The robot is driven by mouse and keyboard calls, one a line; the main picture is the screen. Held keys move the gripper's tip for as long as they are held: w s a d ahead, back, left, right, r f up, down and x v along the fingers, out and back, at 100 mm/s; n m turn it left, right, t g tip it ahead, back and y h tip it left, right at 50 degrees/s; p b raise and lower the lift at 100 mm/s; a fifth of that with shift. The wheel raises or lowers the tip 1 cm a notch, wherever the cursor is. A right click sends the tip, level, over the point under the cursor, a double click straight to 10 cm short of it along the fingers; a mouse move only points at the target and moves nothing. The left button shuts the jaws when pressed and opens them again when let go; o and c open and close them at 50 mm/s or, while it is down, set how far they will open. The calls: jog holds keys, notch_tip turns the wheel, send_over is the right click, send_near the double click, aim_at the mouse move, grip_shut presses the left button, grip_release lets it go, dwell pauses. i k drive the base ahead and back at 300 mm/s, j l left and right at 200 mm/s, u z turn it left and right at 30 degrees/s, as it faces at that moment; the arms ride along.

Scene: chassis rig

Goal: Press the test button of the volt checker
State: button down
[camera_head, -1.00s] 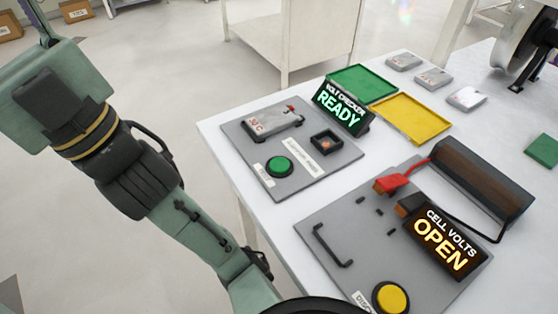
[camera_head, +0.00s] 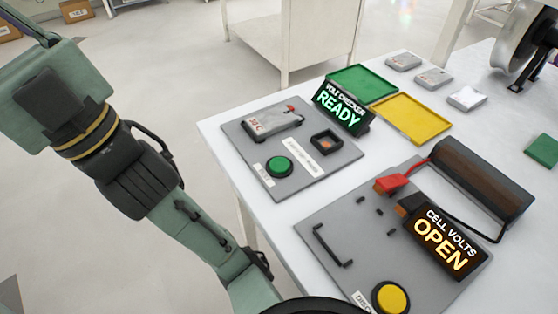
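The volt checker is a grey plate (camera_head: 241,133) on the white table, with a sign (camera_head: 342,107) reading "VOLT CHECKER READY" in green letters. Its round green button (camera_head: 280,167) sits near the plate's front left, beside a small label. A grey cell (camera_head: 271,124) with a red mark lies at the back of the plate. A small black square socket (camera_head: 327,141) is to its right. My arm comes down along the left side of the view, away from the button. My gripper is outside the picture.
A second grey plate (camera_head: 318,209) in front carries a yellow button (camera_head: 390,297), a black handle and a "CELL VOLTS OPEN" sign (camera_head: 443,243). A green tray (camera_head: 361,84), a yellow tray (camera_head: 411,118) and grey cells (camera_head: 434,77) lie behind. A dark block (camera_head: 482,180) with cables is at right.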

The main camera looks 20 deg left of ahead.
aim_at(278, 165)
jog(key=k+u, duration=0.1)
jog(key=u, duration=0.25)
jog(key=k+l+u, duration=0.1)
jog(key=u, duration=0.25)
jog(key=k+u, duration=0.15)
jog(key=u, duration=0.2)
